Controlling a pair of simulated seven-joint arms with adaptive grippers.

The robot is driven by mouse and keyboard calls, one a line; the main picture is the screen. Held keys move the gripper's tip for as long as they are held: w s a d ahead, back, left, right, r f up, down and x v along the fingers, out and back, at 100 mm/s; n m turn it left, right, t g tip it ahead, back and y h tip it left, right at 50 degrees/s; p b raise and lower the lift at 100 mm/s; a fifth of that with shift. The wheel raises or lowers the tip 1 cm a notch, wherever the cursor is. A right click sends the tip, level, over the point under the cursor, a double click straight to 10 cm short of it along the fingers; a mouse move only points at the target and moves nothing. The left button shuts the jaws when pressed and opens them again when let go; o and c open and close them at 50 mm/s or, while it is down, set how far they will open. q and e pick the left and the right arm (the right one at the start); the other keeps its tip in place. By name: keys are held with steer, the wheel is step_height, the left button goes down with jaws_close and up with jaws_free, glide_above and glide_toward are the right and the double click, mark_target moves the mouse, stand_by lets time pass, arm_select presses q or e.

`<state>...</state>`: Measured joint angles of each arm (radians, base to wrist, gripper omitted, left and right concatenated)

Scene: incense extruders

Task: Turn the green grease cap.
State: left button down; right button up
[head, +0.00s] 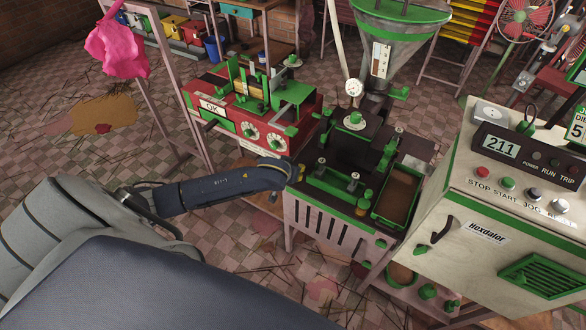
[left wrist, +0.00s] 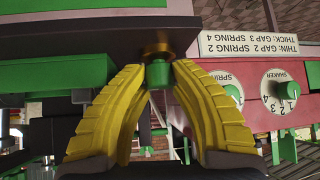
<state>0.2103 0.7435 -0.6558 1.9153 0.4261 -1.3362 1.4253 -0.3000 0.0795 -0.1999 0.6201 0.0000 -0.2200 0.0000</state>
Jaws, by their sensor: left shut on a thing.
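The green grease cap (left wrist: 158,80) shows in the left wrist view, hanging under a brass collar (left wrist: 157,50) below a dark bar. My left gripper (left wrist: 158,70) has its two yellow ribbed fingers closed in on the cap from both sides, with the tips at its sides. In the head view my left arm reaches in from the left to the side of the extruder bench (head: 320,222). There the fingers and the cap cannot be made out clearly. My right gripper is not in view.
A red machine (head: 252,148) with white dials stands close behind the left arm; its shaker dial (left wrist: 280,90) is right of the fingers in the wrist view. A control cabinet (head: 480,215) reading 211 stands at right. A hopper (head: 390,45) rises behind the bench.

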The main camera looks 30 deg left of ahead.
arm_select(q)
steer(key=m+h, duration=0.3)
steer(key=m, duration=0.1)
steer(key=shift+a+m+h, duration=0.15)
steer(key=shift+m+h, duration=0.25)
steer(key=shift+w+m+g+h, duration=0.1)
steer(key=shift+m+g+h, duration=0.7)
steer(key=shift+m+h, duration=1.15)
steer(key=shift+m+g+h, duration=0.45)
steer(key=shift+m+g, duration=0.15)
steer(key=shift+m, duration=0.7)
steer(key=shift+m+g+h, duration=0.4)
steer(key=shift+m+g, duration=0.2)
steer(key=shift+m, duration=0.65)
steer(key=shift+d+m+g+h, duration=0.2)
steer(key=shift+m+g+h, duration=0.4)
steer(key=shift+m+g, duration=1.2)
steer(key=shift+s+f+m, duration=0.1)
steer(key=shift+s+m, duration=0.1)
steer(key=shift+m, duration=0.3)
steer(key=c, duration=1.1)
jaws_free()
